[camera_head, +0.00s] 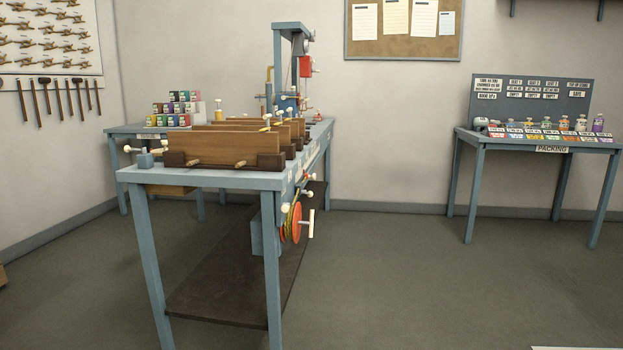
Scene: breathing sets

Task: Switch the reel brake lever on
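A blue-grey workbench (210,179) stands left of centre. A red and yellow reel (292,222) with a pale T-shaped crank handle (308,223) hangs on its right side, below the top. Small levers with white knobs sit close around the reel, one at its upper left (285,207) and one at its upper right (309,194). I cannot tell which of them is the reel brake lever, nor its on or off position at this size. My gripper is not in view.
Wooden vices or boxes (210,148) and a tall machine frame (291,25) stand on the bench. A packing table (538,143) with bottles and labels stands at the right. The floor (420,265) between them is clear. A dark lower shelf (225,290) sits under the bench.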

